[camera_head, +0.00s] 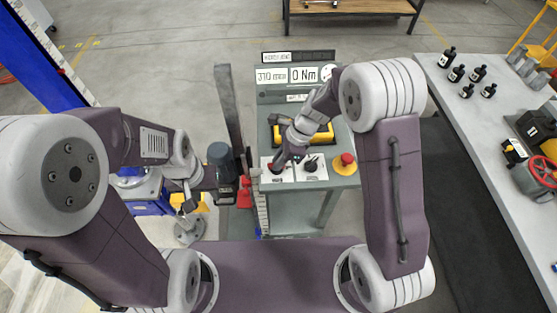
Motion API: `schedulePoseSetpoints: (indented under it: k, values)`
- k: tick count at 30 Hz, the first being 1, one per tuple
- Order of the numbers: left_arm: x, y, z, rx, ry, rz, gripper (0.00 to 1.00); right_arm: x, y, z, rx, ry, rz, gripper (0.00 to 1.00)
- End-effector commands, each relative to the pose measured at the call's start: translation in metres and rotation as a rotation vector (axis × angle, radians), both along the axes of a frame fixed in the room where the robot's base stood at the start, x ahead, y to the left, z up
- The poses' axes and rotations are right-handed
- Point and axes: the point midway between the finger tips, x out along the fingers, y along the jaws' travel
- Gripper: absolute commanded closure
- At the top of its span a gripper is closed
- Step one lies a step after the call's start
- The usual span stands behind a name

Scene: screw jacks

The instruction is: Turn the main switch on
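The control stand (337,183) stands in front of me with a white switch plate near its front edge. A dark rotary switch with some red (277,169) sits at the left of the plate, partly covered by my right gripper (281,161). A black knob (311,166) is to its right. Which is the main switch I cannot read from the labels. My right gripper points down at the left switch, touching or just above it; its fingers are too small to tell open from shut. My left gripper (188,205) hangs left of the stand, away from the switches.
A red mushroom button (346,159) on a yellow base is at the plate's right. Displays (288,75) read 0 Nm and about 370 mm. A yellow-black tool (318,132) lies behind the switches. A grey bench (475,125) with black bottles is at the right.

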Motion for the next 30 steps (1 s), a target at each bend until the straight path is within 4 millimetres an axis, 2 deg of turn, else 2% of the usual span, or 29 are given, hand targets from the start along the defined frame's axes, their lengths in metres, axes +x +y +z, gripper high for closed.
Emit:
schedulePoseSetpoints:
  k: [8,14,30]
  values:
    - [0.0,0.0,0.002,0.0,0.0,0.0,0.64,0.001,0.0,0.001,0.0,-0.001,0.018,1.0]
    - [0.0,0.0,0.009,0.0,0.0,0.0,0.64,0.002,0.0,0.002,0.001,-0.001,0.104,1.0]
    - [0.0,0.0,0.037,0.0,0.0,0.0,0.64,0.004,0.002,0.002,0.003,0.0,0.591,1.0]
